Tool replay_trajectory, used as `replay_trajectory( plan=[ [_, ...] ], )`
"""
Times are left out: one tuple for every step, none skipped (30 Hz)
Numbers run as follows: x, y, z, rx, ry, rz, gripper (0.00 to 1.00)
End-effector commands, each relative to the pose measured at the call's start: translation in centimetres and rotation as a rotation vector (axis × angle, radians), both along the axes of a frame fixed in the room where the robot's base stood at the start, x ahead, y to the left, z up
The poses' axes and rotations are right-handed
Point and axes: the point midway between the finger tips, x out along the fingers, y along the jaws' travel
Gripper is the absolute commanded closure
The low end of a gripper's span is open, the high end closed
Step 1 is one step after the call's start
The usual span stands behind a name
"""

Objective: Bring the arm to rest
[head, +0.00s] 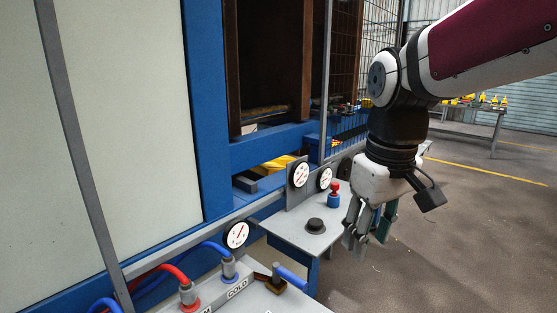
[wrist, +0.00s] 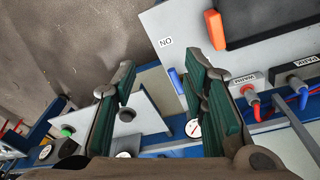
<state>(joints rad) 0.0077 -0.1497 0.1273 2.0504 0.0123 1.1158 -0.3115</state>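My gripper (head: 370,228) hangs down from my arm on the right of the head view, beside the right edge of a small grey table (head: 284,232). In the wrist view my gripper (wrist: 160,72) shows two green-padded fingers spread well apart. I see nothing between them, so it is open and empty. The fingers are clear of the floor, but I cannot tell their exact gap from the table edge.
A black button (head: 316,226) and a red-and-blue knob (head: 334,193) are on the table. Open floor (head: 470,230) is at right.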

Motion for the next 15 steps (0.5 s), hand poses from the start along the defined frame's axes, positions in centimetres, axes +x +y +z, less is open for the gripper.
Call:
replay_trajectory(
  plan=[
    [-1.9, -0.6, 0.7, -0.001, -0.026, -0.037, 0.60],
    [-2.9, -1.0, 0.9, 0.000, -0.040, -0.062, 0.60],
    [-4.2, -1.5, 1.1, 0.002, -0.059, -0.094, 0.60],
    [-5.2, -1.8, 1.1, 0.005, -0.072, -0.118, 0.60],
    [-6.1, -2.1, 1.2, 0.007, -0.085, -0.142, 0.60],
    [-7.4, -2.5, 1.2, 0.012, -0.104, -0.174, 0.60],
    [-8.4, -2.8, 1.2, 0.017, -0.117, -0.198, 0.60],
    [-9.3, -3.1, 1.1, 0.021, -0.130, -0.220, 0.60],
    [-10.5, -3.4, 1.0, 0.030, -0.147, -0.250, 0.60],
    [-11.3, -3.7, 0.8, 0.036, -0.160, -0.272, 0.60],
    [-12.1, -3.9, 0.7, 0.041, -0.171, -0.292, 0.60],
    [-13.1, -4.1, 0.4, 0.050, -0.185, -0.318, 0.60],
    [-13.7, -4.3, 0.2, 0.056, -0.194, -0.333, 0.60],
    [-14.3, -4.4, 0.0, 0.062, -0.203, -0.349, 0.60],
    [-14.9, -4.6, -0.2, 0.069, -0.213, -0.368, 0.60]
  ],
)
